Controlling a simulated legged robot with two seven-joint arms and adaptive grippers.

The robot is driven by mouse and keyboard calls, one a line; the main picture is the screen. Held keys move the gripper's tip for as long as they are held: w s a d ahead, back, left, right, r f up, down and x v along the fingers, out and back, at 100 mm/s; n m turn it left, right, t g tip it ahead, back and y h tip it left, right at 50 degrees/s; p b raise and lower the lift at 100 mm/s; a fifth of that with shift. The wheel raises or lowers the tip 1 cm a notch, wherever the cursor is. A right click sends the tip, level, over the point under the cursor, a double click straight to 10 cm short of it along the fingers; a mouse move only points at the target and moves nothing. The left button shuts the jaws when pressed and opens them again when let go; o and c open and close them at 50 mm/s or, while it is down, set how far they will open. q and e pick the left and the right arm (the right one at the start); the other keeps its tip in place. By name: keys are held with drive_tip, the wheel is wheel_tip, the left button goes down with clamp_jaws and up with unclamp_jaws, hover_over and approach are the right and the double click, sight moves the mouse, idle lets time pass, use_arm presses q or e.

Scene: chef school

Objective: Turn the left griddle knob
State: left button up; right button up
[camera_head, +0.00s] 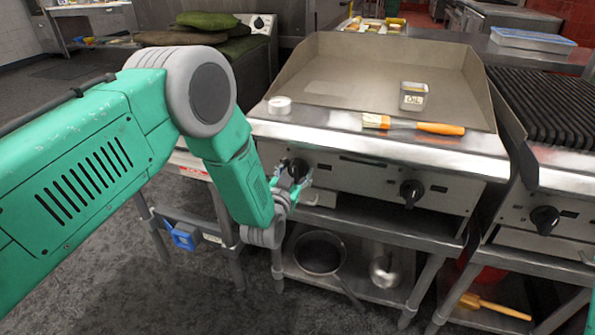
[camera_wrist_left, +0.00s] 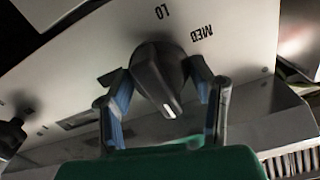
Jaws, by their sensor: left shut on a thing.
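The griddle (camera_head: 390,85) has two black knobs on its front panel. My left gripper (camera_head: 290,183) is at the left griddle knob (camera_head: 298,167) and partly covers it in the head view. In the left wrist view the left knob (camera_wrist_left: 157,70) stands between the two fingers of my left gripper, which is shut on it. The knob's white mark (camera_wrist_left: 168,111) faces toward the gripper's palm. The labels LO and MED show upside down on the panel beside the knob. My right gripper is not in view.
The right griddle knob (camera_head: 411,193) is on the same panel. A brush (camera_head: 415,124), a small container (camera_head: 413,96) and a white round item (camera_head: 279,105) sit on the griddle. A pan (camera_head: 320,252) is on the shelf below. A ribbed grill (camera_head: 550,105) stands at right.

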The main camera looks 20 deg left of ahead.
use_arm(q)
drive_tip(key=n, duration=0.2)
drive_tip(key=shift+s+a+f+n, duration=0.1)
drive_tip(key=shift+s+f+n, duration=0.05)
drive_tip(key=shift+f+n, duration=0.35)
drive_tip(key=shift+n, duration=2.1)
drive_tip(key=o, duration=0.9)
drive_tip(key=shift+c, duration=0.2)
drive_tip(key=shift+r, duration=0.2)
